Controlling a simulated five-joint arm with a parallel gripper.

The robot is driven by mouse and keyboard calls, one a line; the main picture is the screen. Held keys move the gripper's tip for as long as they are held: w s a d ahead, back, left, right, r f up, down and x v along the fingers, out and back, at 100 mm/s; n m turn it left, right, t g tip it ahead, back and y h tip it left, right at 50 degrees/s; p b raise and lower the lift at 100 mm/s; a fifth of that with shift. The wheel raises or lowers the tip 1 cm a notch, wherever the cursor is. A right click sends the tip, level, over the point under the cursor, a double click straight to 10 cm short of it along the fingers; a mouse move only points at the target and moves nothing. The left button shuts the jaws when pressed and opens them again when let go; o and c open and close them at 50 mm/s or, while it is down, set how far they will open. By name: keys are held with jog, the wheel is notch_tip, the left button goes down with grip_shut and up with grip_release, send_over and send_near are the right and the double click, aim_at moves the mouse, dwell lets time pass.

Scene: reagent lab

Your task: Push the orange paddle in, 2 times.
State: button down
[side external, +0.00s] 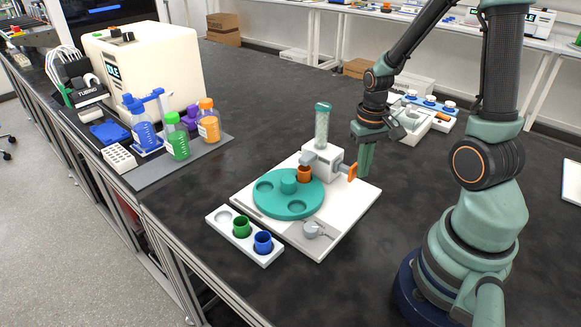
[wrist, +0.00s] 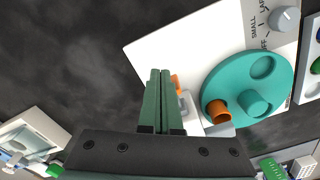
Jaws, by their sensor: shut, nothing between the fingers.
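The orange paddle (side external: 352,172) sticks out from the right side of the white dispenser block (side external: 322,161) on the white base plate (side external: 357,202). My gripper (side external: 364,174) is shut and empty, fingers pointing down just to the right of the paddle. In the wrist view, the fingertips (wrist: 160,72) are beside the paddle (wrist: 175,82), which is partly hidden behind them. I cannot tell whether they touch it. An orange cup (side external: 304,174) stands in the teal turntable (side external: 268,199) under the dispenser spout. It also shows in the wrist view (wrist: 218,112).
A clear tube with a teal cap (side external: 323,124) rises from the dispenser. A grey dial (side external: 312,230) sits at the plate's front. A white rack (side external: 222,217) with green and blue cups lies in front. Bottles (side external: 178,140) stand at left.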

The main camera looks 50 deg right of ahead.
aim_at(354, 165)
jog(key=shift+f, duration=1.1)
jog(key=shift+w, duration=0.1)
jog(key=shift+w, duration=1.2)
jog(key=shift+s, duration=0.6)
notch_tip(354, 165, up, 7)
dwell(0.8)
